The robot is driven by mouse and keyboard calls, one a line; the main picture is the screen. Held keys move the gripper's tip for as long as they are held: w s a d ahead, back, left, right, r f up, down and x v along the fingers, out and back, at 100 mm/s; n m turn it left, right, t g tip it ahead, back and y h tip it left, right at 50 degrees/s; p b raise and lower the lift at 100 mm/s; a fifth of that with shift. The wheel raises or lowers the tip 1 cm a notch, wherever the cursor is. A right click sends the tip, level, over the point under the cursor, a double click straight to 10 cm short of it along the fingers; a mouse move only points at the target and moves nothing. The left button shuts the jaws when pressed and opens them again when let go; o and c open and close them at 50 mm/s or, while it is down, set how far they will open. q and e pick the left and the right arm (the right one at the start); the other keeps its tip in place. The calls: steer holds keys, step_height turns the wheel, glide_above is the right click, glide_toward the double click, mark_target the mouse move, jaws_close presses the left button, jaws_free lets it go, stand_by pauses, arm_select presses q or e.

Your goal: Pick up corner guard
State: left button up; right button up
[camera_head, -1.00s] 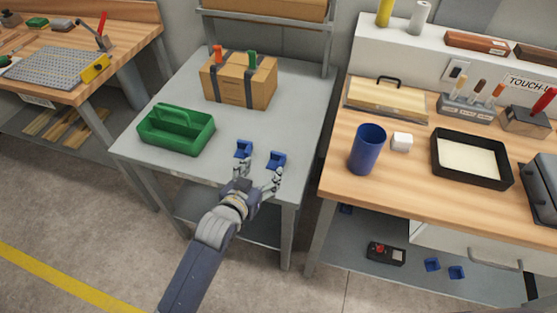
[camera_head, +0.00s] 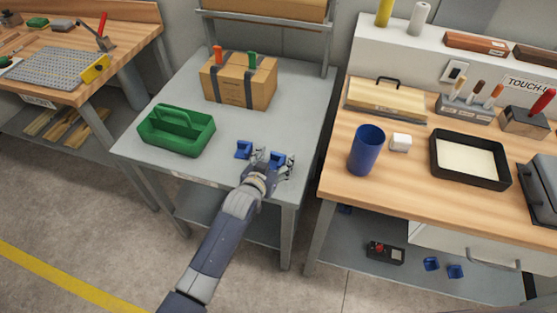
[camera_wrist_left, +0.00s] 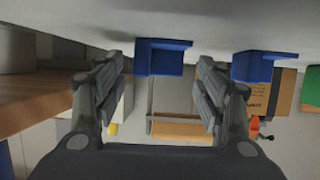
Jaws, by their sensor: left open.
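Two small blue corner guards sit near the front edge of the grey table: a left one (camera_head: 243,149) and a right one (camera_head: 277,159). My left gripper (camera_head: 273,165) is open at the right guard, its fingers to either side. In the left wrist view, which is upside down, this guard (camera_wrist_left: 162,58) shows between the open fingertips, and the other guard (camera_wrist_left: 257,66) is past the finger on the right. I cannot tell whether the fingers touch the guard. My right gripper is not in view.
A green tote (camera_head: 176,131) and a strapped cardboard box (camera_head: 239,81) stand on the grey table (camera_head: 211,165). A wooden bench to the right holds a blue cup (camera_head: 367,150), a white cube (camera_head: 401,142) and a black tray (camera_head: 436,160). More blue pieces (camera_head: 455,271) lie on its lower shelf.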

arm_select(q)
steer(key=shift+w, duration=0.15)
steer(key=shift+c, duration=0.2)
steer(key=c, duration=0.9)
